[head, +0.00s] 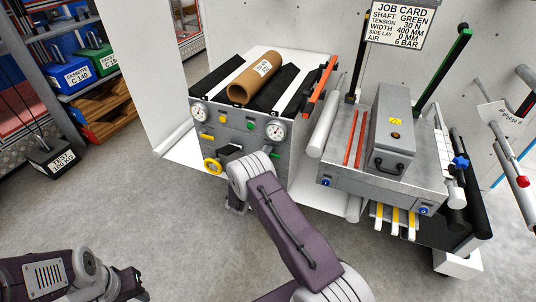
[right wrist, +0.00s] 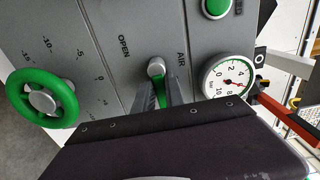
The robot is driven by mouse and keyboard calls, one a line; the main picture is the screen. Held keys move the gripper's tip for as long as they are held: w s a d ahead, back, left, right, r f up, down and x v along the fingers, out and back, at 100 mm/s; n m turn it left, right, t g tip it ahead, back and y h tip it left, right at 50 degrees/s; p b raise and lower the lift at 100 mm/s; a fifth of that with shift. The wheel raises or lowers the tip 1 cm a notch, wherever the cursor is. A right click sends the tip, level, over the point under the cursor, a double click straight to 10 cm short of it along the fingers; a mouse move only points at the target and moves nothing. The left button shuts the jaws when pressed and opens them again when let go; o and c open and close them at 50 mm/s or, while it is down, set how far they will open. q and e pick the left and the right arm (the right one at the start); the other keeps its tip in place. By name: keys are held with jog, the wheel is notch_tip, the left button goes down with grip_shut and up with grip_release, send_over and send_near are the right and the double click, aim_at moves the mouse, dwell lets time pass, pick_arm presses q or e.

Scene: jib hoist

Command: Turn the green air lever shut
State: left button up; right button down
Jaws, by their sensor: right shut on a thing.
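The air lever (right wrist: 157,68) has a round grey hub on the grey machine panel. A strip of its green handle shows between the fingers of my right gripper (right wrist: 160,98) in the right wrist view. The word AIR is beside it and OPEN lies to its left. The right gripper is shut on the lever, and my wrist hides its lower part. In the head view my right gripper (head: 229,154) is at the machine's front, with the lever hidden there. My left gripper (head: 134,287) is at the lower left, away from the machine; its jaws are unclear.
A pressure gauge (right wrist: 228,78) is right of the lever, and a green handwheel (right wrist: 42,98) is left. A brown roll (head: 252,79) lies on the machine (head: 235,132). Open floor lies at the left.

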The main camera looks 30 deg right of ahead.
jog(key=c, duration=1.4)
grip_release()
jog(key=p+v, duration=0.1)
jog(key=v, duration=0.8)
jog(key=shift+p, duration=0.4)
